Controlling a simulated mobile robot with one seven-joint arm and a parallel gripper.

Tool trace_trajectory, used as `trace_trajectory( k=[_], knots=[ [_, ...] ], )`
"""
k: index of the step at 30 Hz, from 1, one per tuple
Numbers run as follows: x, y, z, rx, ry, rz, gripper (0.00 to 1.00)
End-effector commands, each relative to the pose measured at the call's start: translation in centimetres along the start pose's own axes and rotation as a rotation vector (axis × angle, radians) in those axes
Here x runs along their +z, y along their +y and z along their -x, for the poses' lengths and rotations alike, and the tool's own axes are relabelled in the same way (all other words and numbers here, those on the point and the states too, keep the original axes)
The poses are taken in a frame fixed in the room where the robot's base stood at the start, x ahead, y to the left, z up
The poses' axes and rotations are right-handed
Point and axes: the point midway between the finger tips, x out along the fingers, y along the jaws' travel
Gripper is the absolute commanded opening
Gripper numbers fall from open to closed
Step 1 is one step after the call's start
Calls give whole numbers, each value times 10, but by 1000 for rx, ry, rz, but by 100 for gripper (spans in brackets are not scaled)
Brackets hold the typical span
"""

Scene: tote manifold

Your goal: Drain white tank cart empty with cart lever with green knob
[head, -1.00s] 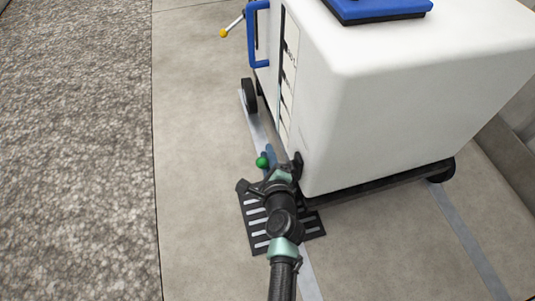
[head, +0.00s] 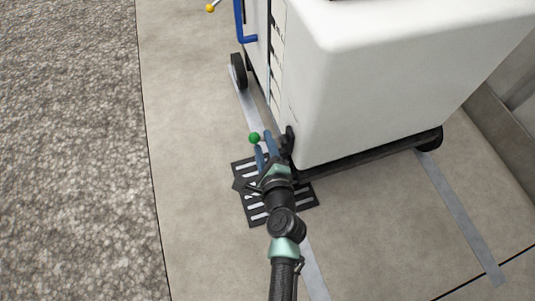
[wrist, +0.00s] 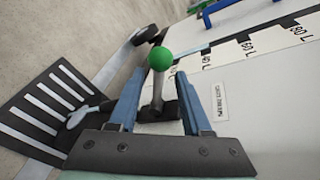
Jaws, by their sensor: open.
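The white tank cart (head: 400,90) stands on small black wheels at the upper right of the head view. In the wrist view its side (wrist: 265,110) carries a litre scale. The cart lever has a green knob (head: 254,138) near the cart's lower front corner. In the wrist view the green knob (wrist: 160,60) tops a grey stem (wrist: 157,95) rising from a black base. My gripper (head: 266,148) is open, its two blue fingers pointing at the lever. In the wrist view my gripper (wrist: 160,76) has one finger on each side of the stem, apparently without gripping it.
A black slotted floor drain (head: 248,210) lies under my gripper, also in the wrist view (wrist: 40,112). A rod with a yellow knob (head: 210,8) and a blue handle (head: 239,25) are on the cart's far left side. Open floor (head: 190,130) lies left, bordered by rough grey ground (head: 70,150).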

Motion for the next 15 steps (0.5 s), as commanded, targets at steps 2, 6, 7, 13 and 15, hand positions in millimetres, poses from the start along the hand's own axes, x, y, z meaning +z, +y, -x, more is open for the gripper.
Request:
trace_trajectory(
  k=[2,6,7,13,15],
  knots=[
    [1,0,18,2,1,-2,48],
    [1,0,40,2,0,-2,48],
    [1,0,44,2,0,-2,48],
    [1,0,58,1,-2,-1,48],
    [1,0,59,1,-2,-1,48]
  ],
)
